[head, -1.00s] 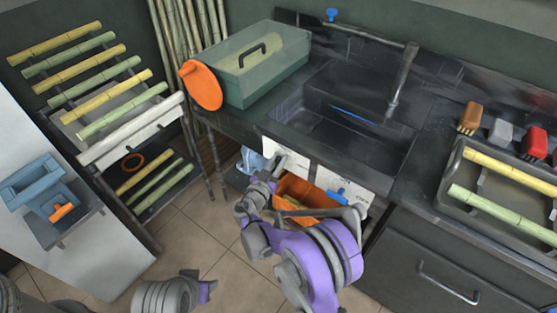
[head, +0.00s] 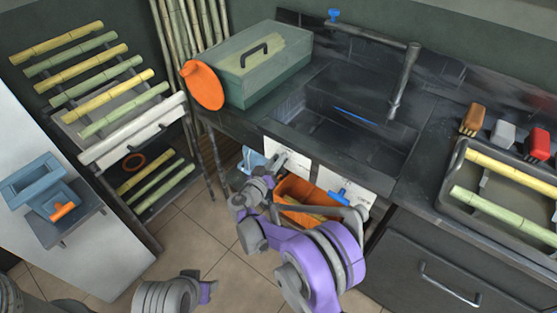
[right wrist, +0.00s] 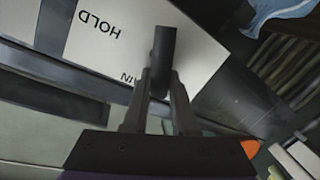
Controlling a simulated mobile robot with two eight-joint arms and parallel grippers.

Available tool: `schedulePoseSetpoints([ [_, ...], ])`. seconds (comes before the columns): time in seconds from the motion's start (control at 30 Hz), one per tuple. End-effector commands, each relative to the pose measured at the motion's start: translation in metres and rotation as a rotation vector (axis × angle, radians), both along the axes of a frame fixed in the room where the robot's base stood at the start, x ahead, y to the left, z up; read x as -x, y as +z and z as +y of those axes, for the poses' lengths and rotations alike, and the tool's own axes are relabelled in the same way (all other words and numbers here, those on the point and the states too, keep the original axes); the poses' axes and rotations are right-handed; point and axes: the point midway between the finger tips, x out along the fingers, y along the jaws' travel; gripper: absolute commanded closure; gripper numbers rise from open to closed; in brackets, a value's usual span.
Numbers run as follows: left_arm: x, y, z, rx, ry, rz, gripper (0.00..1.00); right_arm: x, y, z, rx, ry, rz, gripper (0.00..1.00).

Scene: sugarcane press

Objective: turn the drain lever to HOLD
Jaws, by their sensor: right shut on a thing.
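The drain lever (right wrist: 163,50) is a dark bar on a white plate (right wrist: 105,30) in the right wrist view. The word HOLD is printed at the plate's upper left. The letters IN show beside the fingers, with the rest of that word hidden. My right gripper (right wrist: 163,88) is shut on the lever, a finger on each side of it. The bar points up in the picture, not at HOLD. In the head view the plate (head: 291,156) is on the sink front and my right gripper (head: 273,172) is at its lower left. Only part of my left arm shows, at the bottom.
An orange bin (head: 300,190) is under the sink front, close behind my right arm. A second white plate with a blue handle (head: 345,197) is to the right. A light blue object (head: 250,160) is left of the lever plate. The sink (head: 340,115) is above.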

Motion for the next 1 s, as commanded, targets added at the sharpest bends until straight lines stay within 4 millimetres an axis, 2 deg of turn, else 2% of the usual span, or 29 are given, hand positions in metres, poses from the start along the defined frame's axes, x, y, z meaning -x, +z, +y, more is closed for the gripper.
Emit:
schedulePoseSetpoints([
  [1.0,-0.001,-0.019,0.0,0.0,0.0,0.007,0.5,-0.008,-0.018,0.011,0.745,0.001,0.542,1.0],
])
